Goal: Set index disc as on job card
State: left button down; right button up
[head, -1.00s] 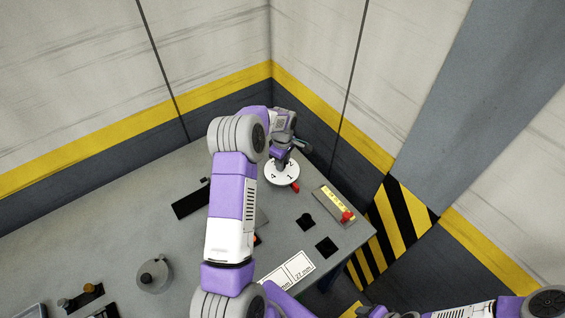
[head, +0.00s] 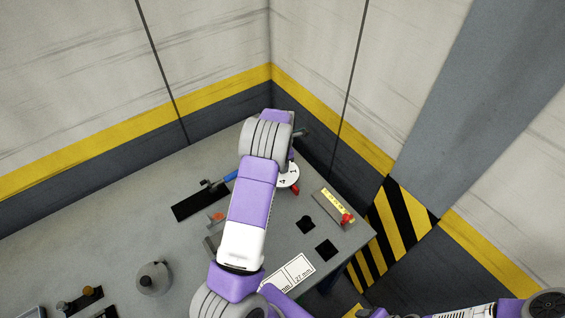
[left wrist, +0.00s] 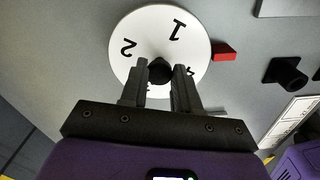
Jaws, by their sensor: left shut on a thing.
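The index disc (head: 294,180) is a white round plate with black digits, mostly hidden behind my left arm in the head view. In the left wrist view the disc (left wrist: 130,75) shows 1, 2 and part of a 4. A red pointer block (left wrist: 223,51) sits beside its rim, between the 1 and the 4 and nearer the 4. My left gripper (left wrist: 160,80) is shut on the disc's dark central knob (left wrist: 160,69). A white card (head: 290,272) reading "27 mm" lies at the table's front; part of it is hidden. My right gripper cannot be seen.
A black knob (head: 306,225) and a black square (head: 326,250) lie nearer.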

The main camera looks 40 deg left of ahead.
pick_arm(q)
jog(key=n+p, duration=0.2)
jog(key=n, duration=0.3)
jog(key=shift+a+n, duration=0.1)
jog(key=shift+n, duration=0.3)
dwell(0.4)
jog(key=c, duration=0.8)
grip_release()
jog(key=shift+r, duration=0.1)
notch_tip(320, 180, up, 7)
jog(key=shift+r, duration=0.2)
